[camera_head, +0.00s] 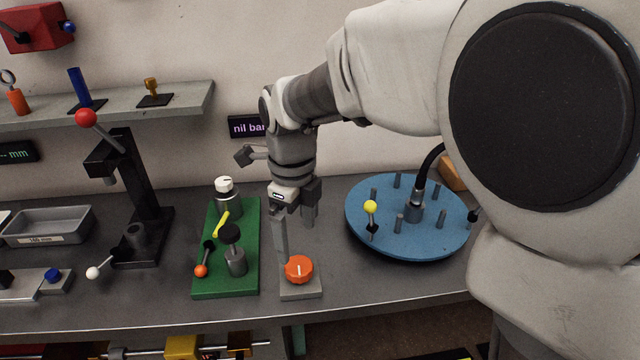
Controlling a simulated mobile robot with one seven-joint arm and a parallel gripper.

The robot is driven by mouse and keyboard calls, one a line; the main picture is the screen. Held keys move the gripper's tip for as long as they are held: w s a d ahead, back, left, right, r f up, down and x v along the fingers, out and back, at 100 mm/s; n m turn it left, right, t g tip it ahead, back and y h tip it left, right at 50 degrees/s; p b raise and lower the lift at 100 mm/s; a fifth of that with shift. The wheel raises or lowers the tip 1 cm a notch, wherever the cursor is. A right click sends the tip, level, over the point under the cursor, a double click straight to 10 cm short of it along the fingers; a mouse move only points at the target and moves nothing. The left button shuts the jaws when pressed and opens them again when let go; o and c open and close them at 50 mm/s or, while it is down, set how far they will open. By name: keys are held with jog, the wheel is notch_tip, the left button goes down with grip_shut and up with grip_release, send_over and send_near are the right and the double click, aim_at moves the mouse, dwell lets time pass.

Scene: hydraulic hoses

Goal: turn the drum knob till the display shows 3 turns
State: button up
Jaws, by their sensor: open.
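An orange round knob (299,269) with a white mark on top sits on a small grey base (301,291) near the table's front edge. It may be the drum knob; I cannot tell for certain. My gripper (296,240) points down just above and behind it, jaws apart and empty. One finger reaches down close to the knob's left rear; I cannot tell if it touches. A dark display (247,126) on the wall reads "nil bar", its right end hidden by my arm. No turn count shows in view.
A green board (248,278) with a white-topped knob (224,185) and levers lies left of the knob. A blue round plate (372,238) with pegs stands right. A black press (150,190) with a red ball handle and a grey tray (75,220) are farther left.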

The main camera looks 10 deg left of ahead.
aim_at(299, 265)
notch_tip(299, 265, down, 8)
jog(key=shift+r+b, duration=0.25)
jog(key=shift+b, duration=0.4)
jog(key=c, duration=1.4)
